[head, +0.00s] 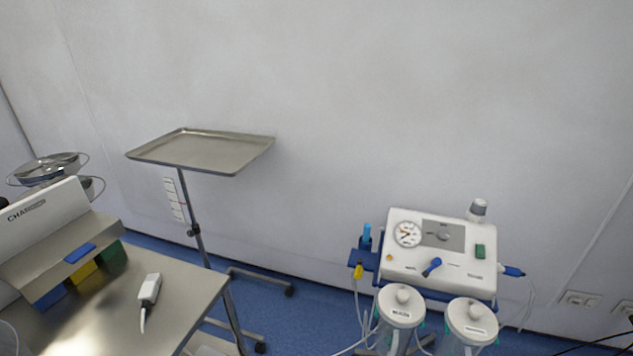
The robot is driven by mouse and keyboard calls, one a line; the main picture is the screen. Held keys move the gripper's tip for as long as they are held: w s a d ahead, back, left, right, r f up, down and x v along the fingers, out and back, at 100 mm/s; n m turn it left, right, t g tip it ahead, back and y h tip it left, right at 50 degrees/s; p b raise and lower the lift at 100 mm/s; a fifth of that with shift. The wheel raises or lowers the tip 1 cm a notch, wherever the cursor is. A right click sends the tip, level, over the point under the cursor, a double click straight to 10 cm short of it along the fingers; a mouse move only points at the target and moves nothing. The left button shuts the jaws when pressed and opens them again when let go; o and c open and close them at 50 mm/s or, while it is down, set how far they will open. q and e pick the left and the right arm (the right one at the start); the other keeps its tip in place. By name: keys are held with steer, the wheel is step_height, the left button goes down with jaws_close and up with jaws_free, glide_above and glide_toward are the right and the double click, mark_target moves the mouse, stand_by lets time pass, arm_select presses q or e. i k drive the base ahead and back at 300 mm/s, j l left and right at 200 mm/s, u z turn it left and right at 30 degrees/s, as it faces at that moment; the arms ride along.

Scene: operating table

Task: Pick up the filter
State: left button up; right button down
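I cannot tell for certain which thing is the filter. A small white and grey cylindrical part (477,210) stands at the back right corner of the white suction machine (405,268), and it may be the filter. The machine has a round gauge, a blue knob and a green switch on its sloped face. Two lidded clear canisters, one at the left (400,304) and one at the right (471,320), sit at its front. Neither of my grippers is in view.
A steel table (190,290) at the lower left holds a white handheld device (150,289) and a stand with coloured bins (84,271). An empty tray on a wheeled pole (200,152) stands behind it. Blue floor shows between the table and the machine. A wall closes the back.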

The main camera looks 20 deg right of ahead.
mark_target(479, 207)
steer(key=z, duration=1.65)
steer(key=i+l+z, duration=0.15)
steer(key=i+z, duration=0.15)
steer(key=i, duration=0.25)
steer(key=i+z, duration=0.3)
steer(key=i, duration=0.25)
